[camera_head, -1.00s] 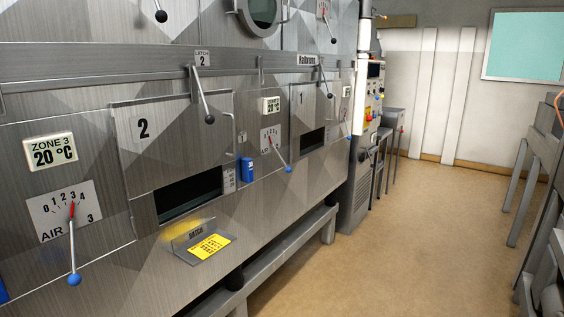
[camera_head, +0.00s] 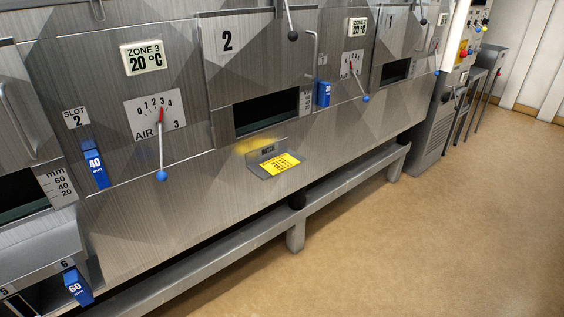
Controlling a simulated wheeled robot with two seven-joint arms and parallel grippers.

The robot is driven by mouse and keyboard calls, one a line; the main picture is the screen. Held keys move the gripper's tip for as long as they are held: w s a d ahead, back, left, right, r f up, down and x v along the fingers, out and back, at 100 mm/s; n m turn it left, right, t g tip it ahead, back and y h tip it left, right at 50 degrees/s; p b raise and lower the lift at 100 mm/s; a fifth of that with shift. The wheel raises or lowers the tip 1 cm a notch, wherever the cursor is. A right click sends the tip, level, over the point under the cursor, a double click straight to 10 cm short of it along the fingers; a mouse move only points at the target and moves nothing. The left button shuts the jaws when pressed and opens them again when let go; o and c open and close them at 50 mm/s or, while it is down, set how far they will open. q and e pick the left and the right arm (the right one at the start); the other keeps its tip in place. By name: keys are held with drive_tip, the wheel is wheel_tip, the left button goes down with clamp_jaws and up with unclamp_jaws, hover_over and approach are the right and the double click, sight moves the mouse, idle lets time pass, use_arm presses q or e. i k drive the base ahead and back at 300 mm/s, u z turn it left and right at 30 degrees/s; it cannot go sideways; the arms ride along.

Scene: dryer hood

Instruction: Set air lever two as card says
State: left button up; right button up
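A yellow card (camera_head: 281,163) lies on the grey batch holder (camera_head: 267,150) below door 2. Its print is too small to read. To its right, an air lever with a blue knob (camera_head: 366,98) and red pointer stands on a small scale plate (camera_head: 345,70) under a zone display (camera_head: 357,27). Its plate number and exact setting are too small to read. Nearer on the left, the air 3 lever (camera_head: 162,150) has its red pointer at about 3 and its blue knob hanging down. Neither of my grippers is in view.
Door 2 (camera_head: 255,60) has a dark slot below it. Blue blocks marked 40 (camera_head: 94,165) and 60 (camera_head: 76,286) are at the left, and another blue block (camera_head: 324,94) is beside door 2. A grey rail (camera_head: 240,233) runs along the base. The tan floor (camera_head: 430,240) is clear.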

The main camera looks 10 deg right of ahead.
sight(365, 99)
drive_tip(key=z, duration=1.8)
drive_tip(key=i, duration=3.05)
drive_tip(key=u, duration=2.1)
